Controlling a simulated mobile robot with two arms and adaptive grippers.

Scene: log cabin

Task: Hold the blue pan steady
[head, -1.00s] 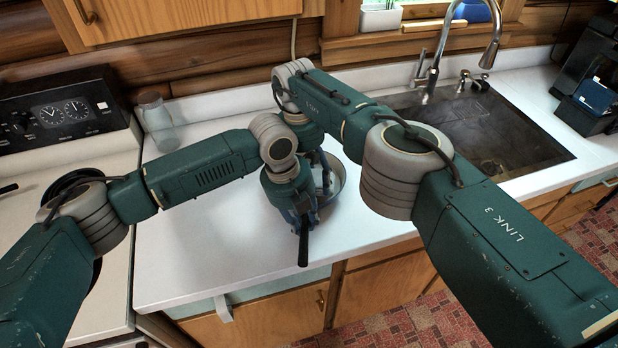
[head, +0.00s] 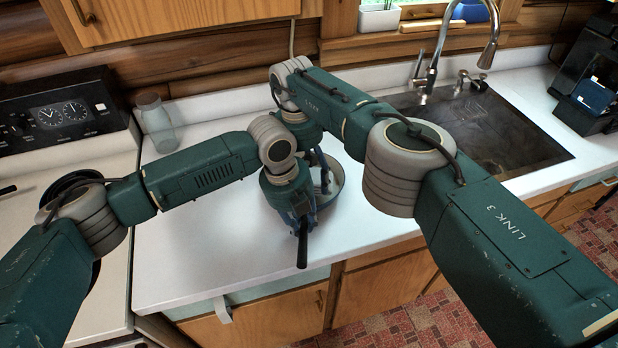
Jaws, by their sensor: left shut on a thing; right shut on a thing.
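The blue pan (head: 340,183) is on the white counter at the centre, partly hidden behind my arms. Its light inside and part of its blue side show, and its black handle (head: 302,252) points towards the counter's front edge. My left gripper (head: 301,223), the lower one, is shut on the pan at the handle's inner end. My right gripper (head: 322,180) reaches down to the pan behind the left one and is shut on it. Its fingertips are mostly hidden, so the exact place of its hold is unclear.
A stove (head: 60,185) with a dark burner stands at the left. A clear glass jar (head: 155,122) stands at the back. A sink (head: 480,128) with a tall faucet (head: 434,65) is at the right. The counter (head: 200,250) is bare in front of my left arm.

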